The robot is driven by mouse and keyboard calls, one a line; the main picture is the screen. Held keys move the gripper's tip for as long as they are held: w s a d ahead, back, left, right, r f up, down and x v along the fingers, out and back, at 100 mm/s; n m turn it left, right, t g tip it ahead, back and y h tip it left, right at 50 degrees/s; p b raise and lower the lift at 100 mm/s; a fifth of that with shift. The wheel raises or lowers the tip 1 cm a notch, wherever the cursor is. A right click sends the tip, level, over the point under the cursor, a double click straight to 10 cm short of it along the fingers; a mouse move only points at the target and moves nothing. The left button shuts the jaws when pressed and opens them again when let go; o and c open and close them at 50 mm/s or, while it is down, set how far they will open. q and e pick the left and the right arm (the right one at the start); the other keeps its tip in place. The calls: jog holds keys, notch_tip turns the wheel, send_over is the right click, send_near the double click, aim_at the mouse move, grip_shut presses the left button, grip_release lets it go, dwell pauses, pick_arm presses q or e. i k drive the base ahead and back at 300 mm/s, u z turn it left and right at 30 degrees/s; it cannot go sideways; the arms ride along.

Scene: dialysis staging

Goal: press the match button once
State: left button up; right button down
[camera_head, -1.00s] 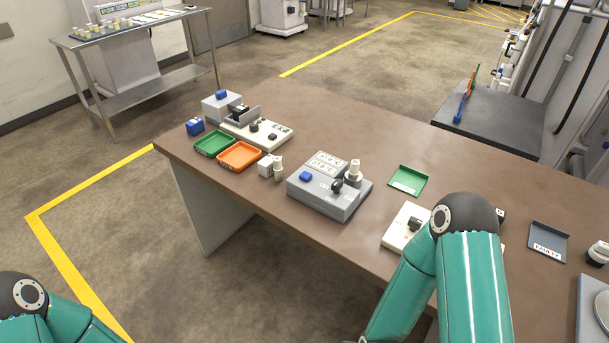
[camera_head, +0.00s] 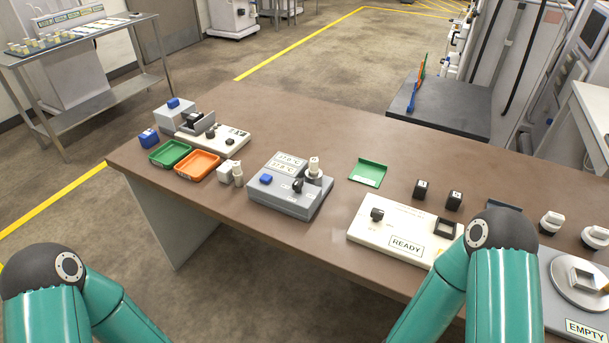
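A grey console (camera_head: 285,208) stands near the middle of the table with two small displays (camera_head: 290,165) on its sloped top. It bears a blue button (camera_head: 266,179), a black knob (camera_head: 298,186) and a white cylindrical fitting (camera_head: 314,168). A grey box (camera_head: 172,117) at the back left also has a blue button (camera_head: 174,103) on top. I cannot read a label that marks either one as the match button. Both teal arms show at the bottom edge, but both grippers are out of the picture.
A green tray (camera_head: 368,173), a white READY panel (camera_head: 402,231), black blocks and a scale marked EMPTY (camera_head: 585,329) are at right.

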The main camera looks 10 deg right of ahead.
aim_at(265, 178)
jog(key=u, duration=0.2)
jog(key=i, duration=0.2)
jog(key=z, duration=2.05)
jog(key=k, duration=1.3)
jog(key=u, duration=1.2)
jog(key=i, duration=1.5)
jog(key=u, duration=0.2)
